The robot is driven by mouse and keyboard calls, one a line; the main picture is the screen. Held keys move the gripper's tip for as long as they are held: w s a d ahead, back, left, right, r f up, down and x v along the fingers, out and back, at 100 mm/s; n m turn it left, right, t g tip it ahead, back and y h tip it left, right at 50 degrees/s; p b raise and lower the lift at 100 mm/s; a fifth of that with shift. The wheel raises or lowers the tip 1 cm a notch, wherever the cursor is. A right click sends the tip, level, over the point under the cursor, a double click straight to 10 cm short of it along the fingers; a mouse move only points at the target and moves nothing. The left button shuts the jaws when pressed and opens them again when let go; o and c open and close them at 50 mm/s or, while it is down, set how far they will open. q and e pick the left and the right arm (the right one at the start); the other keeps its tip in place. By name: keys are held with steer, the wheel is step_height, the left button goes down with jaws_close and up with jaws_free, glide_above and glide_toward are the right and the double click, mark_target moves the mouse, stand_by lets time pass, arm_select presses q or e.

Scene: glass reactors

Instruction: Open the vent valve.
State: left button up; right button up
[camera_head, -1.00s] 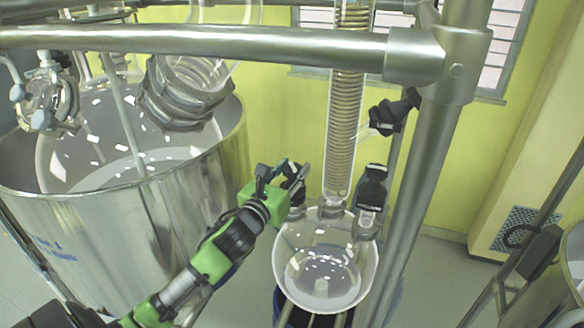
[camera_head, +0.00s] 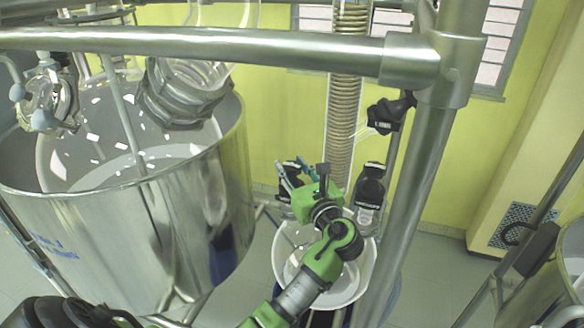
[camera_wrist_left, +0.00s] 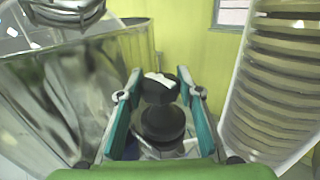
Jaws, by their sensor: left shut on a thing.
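The vent valve shows as a black knob (camera_wrist_left: 163,113) on a short stem in the left wrist view. It stands upright between the two teal fingers of my left gripper (camera_wrist_left: 160,92), which is shut on it. In the head view my green left gripper (camera_head: 300,178) is at the top left rim of the round glass vessel, with the black knob (camera_head: 288,171) at its fingertips. My gripper and forearm cover part of the vessel. How far the valve is turned cannot be told. My right gripper is not in view.
A coiled glass condenser (camera_head: 343,115) rises close right of my gripper, above the glass vessel (camera_head: 283,262). Other black fittings (camera_head: 371,184) stand to its right. A steel post (camera_head: 417,180) and rail (camera_head: 200,41) frame the space. A big steel tank (camera_head: 110,235) stands left.

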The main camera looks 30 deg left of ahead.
mark_target(291, 165)
arm_select(q)
steer(key=shift+n+g+y, duration=0.4)
steer(key=shift+n+g, duration=0.2)
steer(key=shift+g, duration=0.2)
steer(key=o, duration=1.1)
steer(key=shift+f, duration=0.1)
steer(key=shift+w+a, duration=0.1)
steer(key=shift+a, duration=0.05)
step_height(291, 165, up, 10)
steer(key=shift+f, duration=0.1)
steer(key=shift+c, duration=0.6)
